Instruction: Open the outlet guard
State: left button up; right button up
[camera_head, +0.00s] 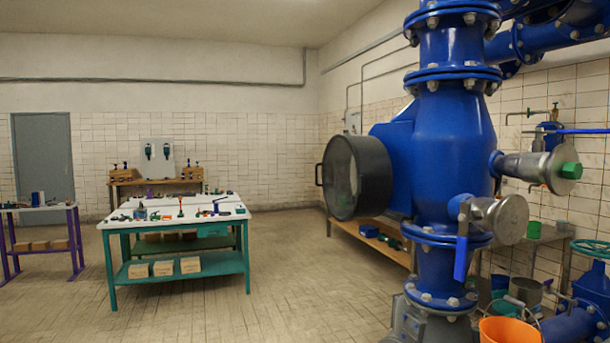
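A dark grey round guard (374,178) with a pale round face sits on the left side of the big blue pump body (450,130). It looks like the outlet guard. A small dark handle (319,174) stands out from its left rim. The guard appears shut against its ring, but I cannot tell for sure from here. Neither of my grippers is in view, and nothing is touching the guard.
A teal-legged workbench (125,224) with tools stands at left centre. A wooden bench (388,246) is below the guard. An orange bucket (508,332) and metal flanged stubs (500,220) are at right. The tiled floor (305,290) between workbench and pump is clear.

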aim_at(360, 189)
jog(key=i+j, duration=0.35)
jog(key=j, duration=0.3)
jog(key=i+j+z, duration=0.1)
jog(key=i+j, duration=0.3)
jog(key=j, duration=0.25)
jog(key=i+j, duration=0.15)
jog(key=j, duration=0.2)
jog(key=i+j+z, duration=0.1)
jog(key=j, duration=0.25)
jog(key=i+z, duration=0.1)
jog(key=i, duration=0.7)
jog(key=i+j+z, duration=0.1)
jog(key=i, duration=0.65)
